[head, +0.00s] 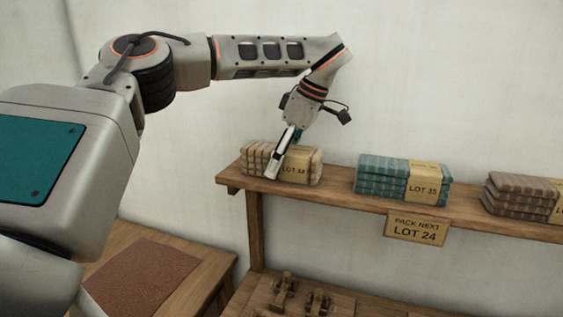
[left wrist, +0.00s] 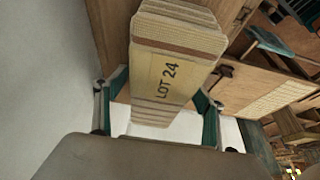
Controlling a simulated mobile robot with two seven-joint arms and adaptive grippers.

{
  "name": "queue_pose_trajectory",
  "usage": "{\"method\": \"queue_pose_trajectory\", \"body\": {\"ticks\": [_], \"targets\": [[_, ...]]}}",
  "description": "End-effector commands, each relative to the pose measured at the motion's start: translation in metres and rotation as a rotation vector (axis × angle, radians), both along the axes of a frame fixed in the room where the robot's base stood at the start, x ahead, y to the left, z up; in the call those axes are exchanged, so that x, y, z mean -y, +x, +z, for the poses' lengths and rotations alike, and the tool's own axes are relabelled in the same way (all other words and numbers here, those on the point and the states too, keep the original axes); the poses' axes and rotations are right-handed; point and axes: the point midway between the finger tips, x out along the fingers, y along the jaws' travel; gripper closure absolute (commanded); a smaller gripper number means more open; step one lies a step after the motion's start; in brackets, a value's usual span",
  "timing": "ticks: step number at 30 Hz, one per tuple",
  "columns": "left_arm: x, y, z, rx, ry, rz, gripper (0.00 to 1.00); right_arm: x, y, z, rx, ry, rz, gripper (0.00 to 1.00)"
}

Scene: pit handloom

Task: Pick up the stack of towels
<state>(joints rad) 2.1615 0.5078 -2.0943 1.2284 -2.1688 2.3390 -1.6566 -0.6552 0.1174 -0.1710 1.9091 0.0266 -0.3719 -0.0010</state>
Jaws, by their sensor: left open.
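A stack of beige striped towels (head: 301,171) with a yellow paper band sits at the left end of the wooden shelf. In the left wrist view its band (left wrist: 166,74) reads LOT 24. My left gripper (head: 282,158) points down at this stack from above, with one finger in front of its near side. In the left wrist view the open left gripper (left wrist: 160,88) has its teal-edged fingers on either side of the stack; whether they touch it I cannot tell. My right gripper is not in view.
A teal towel stack (head: 382,178) marked LOT 35 and a brown towel stack (head: 515,195) stand further right on the shelf (head: 340,197). A sign (head: 416,230) on its edge reads PACK NEXT LOT 24. A wooden table (head: 205,262) with a brown mat is lower left.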

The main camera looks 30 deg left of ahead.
Motion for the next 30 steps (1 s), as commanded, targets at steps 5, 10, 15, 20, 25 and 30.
{"method": "queue_pose_trajectory", "body": {"ticks": [5,10,15,20,25,30], "targets": [[0.000,0.000,0.000,0.000,0.000,0.000,0.67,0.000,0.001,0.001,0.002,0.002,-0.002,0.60],[0.000,0.000,0.001,0.000,0.000,0.000,0.75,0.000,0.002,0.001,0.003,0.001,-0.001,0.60],[0.000,0.000,0.001,0.001,0.000,0.000,0.75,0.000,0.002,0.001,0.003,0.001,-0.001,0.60],[0.000,0.001,0.008,0.001,0.000,-0.002,0.76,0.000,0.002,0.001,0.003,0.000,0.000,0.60],[0.000,0.001,0.028,0.005,0.001,0.000,0.76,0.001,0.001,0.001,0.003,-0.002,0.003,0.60],[0.001,0.001,0.063,0.008,0.003,0.001,0.76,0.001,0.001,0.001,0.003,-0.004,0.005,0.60]]}}
